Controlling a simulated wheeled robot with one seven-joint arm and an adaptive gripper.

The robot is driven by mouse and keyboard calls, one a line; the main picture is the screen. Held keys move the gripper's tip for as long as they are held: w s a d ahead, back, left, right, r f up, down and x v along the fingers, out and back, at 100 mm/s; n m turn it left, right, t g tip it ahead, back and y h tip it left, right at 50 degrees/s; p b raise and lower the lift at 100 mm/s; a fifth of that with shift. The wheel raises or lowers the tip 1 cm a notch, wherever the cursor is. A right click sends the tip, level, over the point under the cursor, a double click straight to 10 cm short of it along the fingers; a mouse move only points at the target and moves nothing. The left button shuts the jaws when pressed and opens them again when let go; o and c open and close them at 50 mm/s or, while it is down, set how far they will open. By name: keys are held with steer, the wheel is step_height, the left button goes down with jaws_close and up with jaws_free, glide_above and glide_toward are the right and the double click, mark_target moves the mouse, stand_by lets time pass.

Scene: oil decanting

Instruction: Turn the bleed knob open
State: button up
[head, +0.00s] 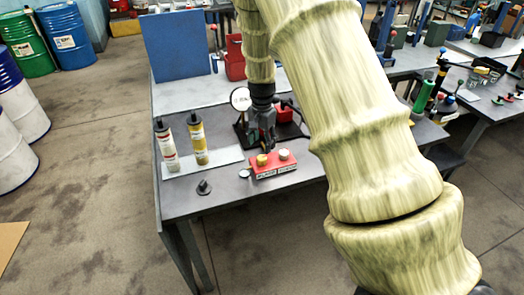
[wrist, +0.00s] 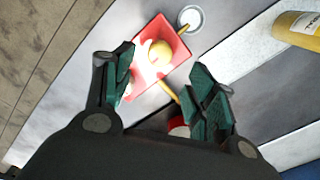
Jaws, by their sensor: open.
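A red block (head: 274,168) on the bench carries two round knobs, a yellow one (head: 262,160) on the left and a cream one (head: 284,155) on the right. White labels line its front edge; I cannot read surely which says bleed. My gripper (head: 268,145) points down just above and behind the block. In the wrist view the red block (wrist: 147,72) and a yellow knob (wrist: 160,53) lie beyond the fingertips. My gripper (wrist: 167,85) is open there, with nothing between its green pads. A thin yellow rod (wrist: 168,91) shows by the block. The second knob is not clear there.
A red-labelled tube (head: 166,145) and a yellow tube (head: 198,140) stand left of the block. A round white sign (head: 240,99) and red bins stand behind.

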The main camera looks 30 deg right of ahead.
step_height(320, 180, up, 5)
steer(key=shift+f, duration=0.1)
steer(key=shift+s+d, duration=0.1)
stand_by(0.6)
